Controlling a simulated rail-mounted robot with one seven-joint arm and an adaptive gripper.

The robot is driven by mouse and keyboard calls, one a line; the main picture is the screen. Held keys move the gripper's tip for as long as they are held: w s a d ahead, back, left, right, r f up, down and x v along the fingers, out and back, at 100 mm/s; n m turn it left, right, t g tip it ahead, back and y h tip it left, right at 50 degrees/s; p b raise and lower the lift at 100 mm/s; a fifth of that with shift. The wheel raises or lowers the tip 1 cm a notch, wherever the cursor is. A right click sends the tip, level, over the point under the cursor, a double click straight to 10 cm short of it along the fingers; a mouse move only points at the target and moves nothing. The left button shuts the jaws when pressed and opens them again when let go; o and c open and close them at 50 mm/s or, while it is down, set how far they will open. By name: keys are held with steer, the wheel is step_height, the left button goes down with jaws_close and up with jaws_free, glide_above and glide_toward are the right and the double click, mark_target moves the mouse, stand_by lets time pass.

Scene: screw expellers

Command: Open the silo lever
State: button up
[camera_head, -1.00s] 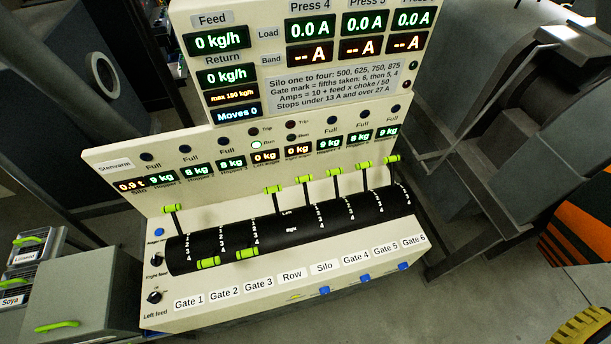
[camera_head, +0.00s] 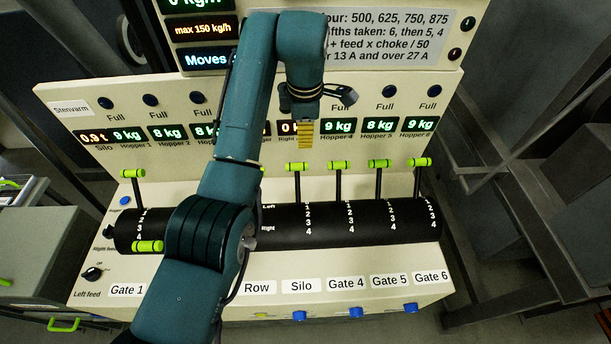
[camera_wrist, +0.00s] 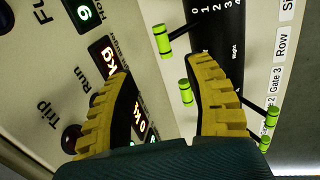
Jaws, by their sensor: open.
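The silo lever (camera_head: 297,166) has a lime-green handle on a dark stem and stands raised above the black drum, over the Silo label (camera_head: 301,286). My gripper (camera_head: 305,145) is just above it, in front of the panel. The wrist view shows two yellow ribbed fingers wide apart (camera_wrist: 163,68) with nothing between them. In that view the silo handle (camera_wrist: 162,40) lies beyond the fingertips, toward the top of the gap. The row handle (camera_wrist: 185,91) lies lower, beside the right finger. I see no contact with either lever.
Raised levers for Gate 4 (camera_head: 338,164), Gate 5 (camera_head: 379,163) and Gate 6 (camera_head: 421,161) stand in a row to the right. The Gate 1 lever (camera_head: 131,173) is up; the Gate 2 lever (camera_head: 147,246) is down. My arm hides the middle of the panel.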

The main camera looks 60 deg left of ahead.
mark_target(301, 165)
steer(key=a+f, duration=0.1)
steer(key=f, duration=0.4)
steer(key=a+f, duration=0.1)
steer(key=f, duration=0.5)
steer(key=a+f+b, duration=0.1)
steer(key=f, duration=0.4)
steer(key=shift+w+a+f, duration=0.2)
steer(key=shift+w+f, duration=0.15)
jaws_close()
